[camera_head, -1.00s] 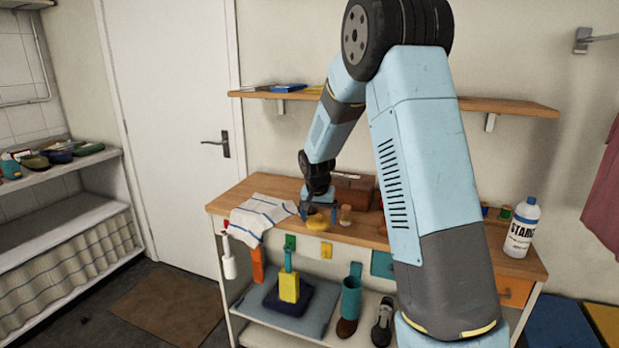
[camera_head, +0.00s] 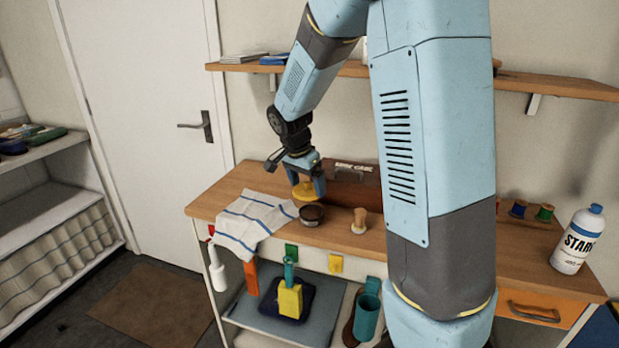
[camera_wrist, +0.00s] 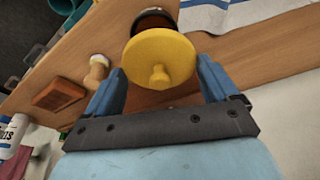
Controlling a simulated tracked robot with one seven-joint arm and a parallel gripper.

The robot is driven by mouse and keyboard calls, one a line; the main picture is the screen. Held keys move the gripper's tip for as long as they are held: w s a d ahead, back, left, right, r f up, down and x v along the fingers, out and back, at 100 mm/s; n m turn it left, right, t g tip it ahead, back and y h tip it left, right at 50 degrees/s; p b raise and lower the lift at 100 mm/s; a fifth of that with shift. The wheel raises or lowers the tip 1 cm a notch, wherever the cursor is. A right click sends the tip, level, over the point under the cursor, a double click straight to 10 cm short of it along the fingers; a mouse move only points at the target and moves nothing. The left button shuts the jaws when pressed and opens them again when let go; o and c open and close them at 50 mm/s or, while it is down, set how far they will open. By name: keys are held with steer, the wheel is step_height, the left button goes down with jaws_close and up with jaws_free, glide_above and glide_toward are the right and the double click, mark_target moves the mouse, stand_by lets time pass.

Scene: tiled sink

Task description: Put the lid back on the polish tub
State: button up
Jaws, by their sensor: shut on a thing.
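The yellow lid (camera_head: 303,191) is a round disc with a small knob, seen clearly in the wrist view (camera_wrist: 165,50). My gripper (camera_head: 305,183) is shut on the lid, with a blue finger at either side of it. The dark, round, open polish tub (camera_head: 311,214) stands on the wooden bench just in front of the lid in the head view. In the wrist view the tub (camera_wrist: 153,18) is partly hidden behind the lid. The lid appears slightly above the bench and apart from the tub; its exact height is unclear.
A striped cloth (camera_head: 255,220) lies left of the tub. A wooden-handled piece (camera_head: 359,221) stands to its right. A brown box (camera_head: 355,187) is behind. Spools (camera_head: 517,209) and a white bottle (camera_head: 577,240) stand farther right. A shelf (camera_head: 560,86) runs above.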

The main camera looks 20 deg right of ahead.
steer(key=shift+d+f, duration=0.4)
steer(key=shift+f, duration=0.1)
steer(key=shift+x, duration=0.75)
steer(key=shift+s+f, duration=0.1)
steer(key=shift+f, duration=1.7)
steer(key=shift+f, duration=0.15)
stand_by(0.4)
steer(key=o, duration=0.8)
